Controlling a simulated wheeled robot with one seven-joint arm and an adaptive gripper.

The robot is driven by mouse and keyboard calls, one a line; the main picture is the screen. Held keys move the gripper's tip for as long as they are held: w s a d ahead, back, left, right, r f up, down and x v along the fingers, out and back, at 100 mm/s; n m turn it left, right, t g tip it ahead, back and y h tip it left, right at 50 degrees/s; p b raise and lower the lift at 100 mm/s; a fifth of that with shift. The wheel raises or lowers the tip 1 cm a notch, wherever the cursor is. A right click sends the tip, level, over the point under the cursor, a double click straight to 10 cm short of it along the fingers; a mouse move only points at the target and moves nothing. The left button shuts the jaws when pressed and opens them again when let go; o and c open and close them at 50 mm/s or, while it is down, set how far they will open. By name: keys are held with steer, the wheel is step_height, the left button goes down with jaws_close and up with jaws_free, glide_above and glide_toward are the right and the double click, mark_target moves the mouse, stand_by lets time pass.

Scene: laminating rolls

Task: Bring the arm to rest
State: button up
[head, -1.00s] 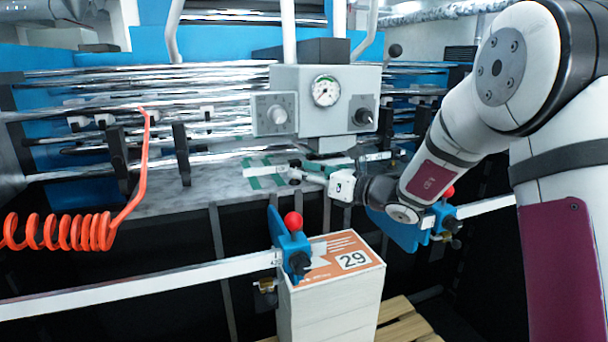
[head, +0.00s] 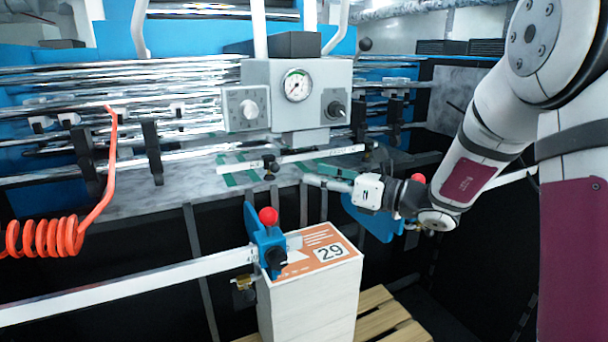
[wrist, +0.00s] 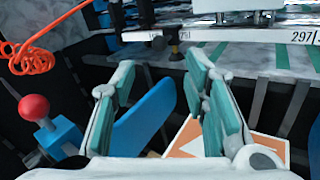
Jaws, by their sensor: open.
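My gripper (head: 325,178) is near the middle of the head view, at the end of my white and maroon arm, and points left. It hangs in front of the machine's lower edge, above and behind the stack labelled 29 (head: 312,255). In the wrist view my gripper (wrist: 160,85) shows two fingers with green pads standing wide apart. Nothing is between the pads. An orange and white top surface (wrist: 190,135) shows below and beyond the fingers.
A blue clamp with a red knob (head: 266,235) sits on a white bar (head: 130,285) left of the stack. Another blue guide (head: 372,218) is close below my gripper. A grey gauge box (head: 295,95) and rollers stand behind. An orange coiled hose (head: 45,237) hangs left.

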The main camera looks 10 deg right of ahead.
steer(key=shift+s+d, duration=0.35)
steer(key=shift+d, duration=0.05)
steer(key=s+a+n+g+h, duration=0.2)
steer(key=s+a+n+g, duration=0.25)
steer(key=s+n, duration=0.5)
steer(key=s+a+n+g+h, duration=0.2)
steer(key=s+a+n+g, duration=0.3)
steer(key=s, duration=0.7)
steer(key=s+d+f+n+t+h, duration=0.2)
steer(key=s+d+n+t+h, duration=0.1)
steer(key=s+d+n+h, duration=0.6)
steer(key=s+d+n, duration=0.2)
steer(key=d+n, duration=0.2)
steer(key=d, duration=0.1)
steer(key=shift+s+d+n+h, duration=0.2)
steer(key=shift+s+n+h, duration=0.15)
steer(key=shift+h, duration=0.05)
